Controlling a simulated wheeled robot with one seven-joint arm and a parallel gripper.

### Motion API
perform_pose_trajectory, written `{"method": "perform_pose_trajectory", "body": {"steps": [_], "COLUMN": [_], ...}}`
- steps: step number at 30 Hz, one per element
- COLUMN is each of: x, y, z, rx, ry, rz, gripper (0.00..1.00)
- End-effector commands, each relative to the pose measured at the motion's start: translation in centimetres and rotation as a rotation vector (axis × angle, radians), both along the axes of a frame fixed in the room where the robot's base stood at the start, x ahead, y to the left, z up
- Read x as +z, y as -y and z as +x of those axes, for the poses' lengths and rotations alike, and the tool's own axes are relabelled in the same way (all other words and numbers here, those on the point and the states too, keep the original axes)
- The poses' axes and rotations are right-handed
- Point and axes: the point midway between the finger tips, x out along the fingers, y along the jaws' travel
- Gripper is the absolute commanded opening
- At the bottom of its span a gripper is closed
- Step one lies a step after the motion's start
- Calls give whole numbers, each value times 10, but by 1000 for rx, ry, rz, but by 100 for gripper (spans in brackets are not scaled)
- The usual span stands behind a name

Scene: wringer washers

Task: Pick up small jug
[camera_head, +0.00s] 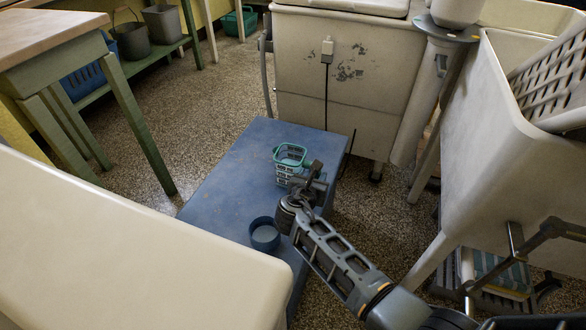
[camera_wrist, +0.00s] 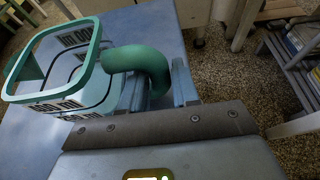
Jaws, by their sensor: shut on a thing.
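The small jug (camera_head: 290,157) has a teal squarish rim and a see-through body with dark markings. It is at or just above the far part of the blue table top (camera_head: 222,188); I cannot tell whether its base touches. In the wrist view the jug (camera_wrist: 92,62) is at the upper left, its thick green handle curving down to the right. My gripper (camera_head: 312,180) is at the jug's near right side. In the wrist view my gripper (camera_wrist: 158,88) is shut on the handle, with one finger on each side. The handle's lower end is hidden between the fingers.
A dark blue round container (camera_head: 264,236) stands near the blue table's right edge. A white washer (camera_head: 345,75) stands behind, and a large sink tub (camera_head: 490,140) is at the right. A cream surface (camera_head: 120,250) fills the lower left. Speckled floor lies between.

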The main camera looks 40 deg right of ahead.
Motion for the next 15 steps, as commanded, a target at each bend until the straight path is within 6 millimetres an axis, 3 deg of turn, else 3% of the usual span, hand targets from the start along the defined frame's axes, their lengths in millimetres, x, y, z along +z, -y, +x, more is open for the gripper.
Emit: {"method": "perform_pose_trajectory", "body": {"steps": [6,15], "x": [0,1], "y": [0,0], "z": [0,1], "rx": [0,1], "ry": [0,2], "rz": [0,-1], "gripper": [1,0]}}
